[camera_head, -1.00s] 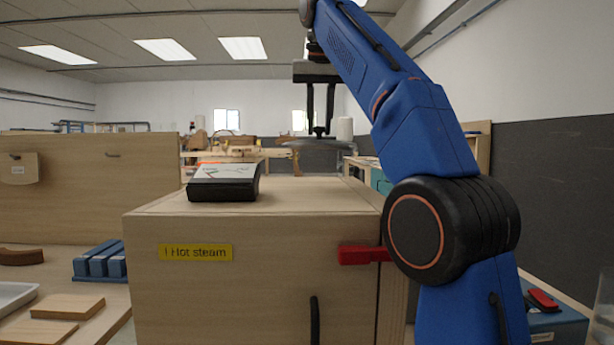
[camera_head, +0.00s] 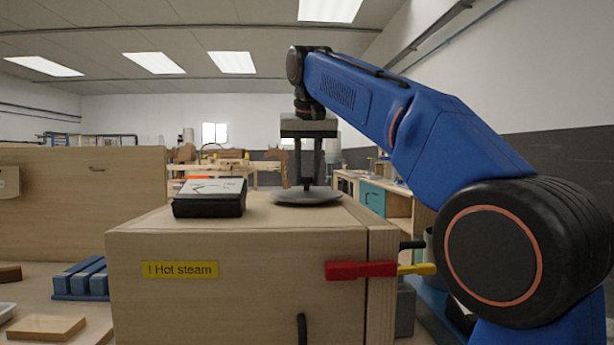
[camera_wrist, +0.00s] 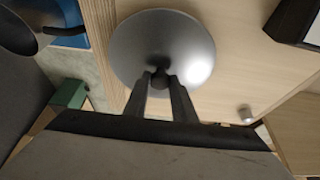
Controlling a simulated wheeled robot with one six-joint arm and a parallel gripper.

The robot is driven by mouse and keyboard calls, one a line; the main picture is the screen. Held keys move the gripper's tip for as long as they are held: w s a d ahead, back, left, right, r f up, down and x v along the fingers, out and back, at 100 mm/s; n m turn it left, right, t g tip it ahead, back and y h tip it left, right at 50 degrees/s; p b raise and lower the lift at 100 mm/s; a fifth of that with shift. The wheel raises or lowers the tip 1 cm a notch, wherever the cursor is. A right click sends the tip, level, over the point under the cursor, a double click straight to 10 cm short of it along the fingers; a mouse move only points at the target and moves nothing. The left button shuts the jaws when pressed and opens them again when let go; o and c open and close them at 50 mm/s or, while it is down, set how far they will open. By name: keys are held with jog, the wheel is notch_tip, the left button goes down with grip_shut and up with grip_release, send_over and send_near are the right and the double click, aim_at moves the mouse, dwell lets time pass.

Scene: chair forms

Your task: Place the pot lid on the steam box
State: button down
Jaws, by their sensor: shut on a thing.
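The pot lid (camera_head: 307,198) is a round grey metal disc with a dark knob. It is at the top of the wooden steam box (camera_head: 228,295), near the back right of its top; I cannot tell whether it touches the wood. My gripper (camera_head: 307,184) points down and is shut on the lid's knob. In the wrist view the lid (camera_wrist: 150,40) shows from above, with both fingers of my gripper (camera_wrist: 160,82) at the knob. The box front bears a yellow "! Hot steam" label (camera_head: 180,270).
A black box-like device with a white top (camera_head: 209,197) sits on the steam box, left of the lid. A red and yellow handle (camera_head: 361,270) juts out at the box's right side. Blue blocks (camera_head: 82,279) and wooden pieces (camera_head: 46,328) lie on the left bench.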

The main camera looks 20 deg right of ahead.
jog(key=shift+f, duration=0.25)
jog(key=c, duration=1.5)
grip_release()
jog(key=shift+f, duration=0.15)
jog(key=shift+v, duration=6.15)
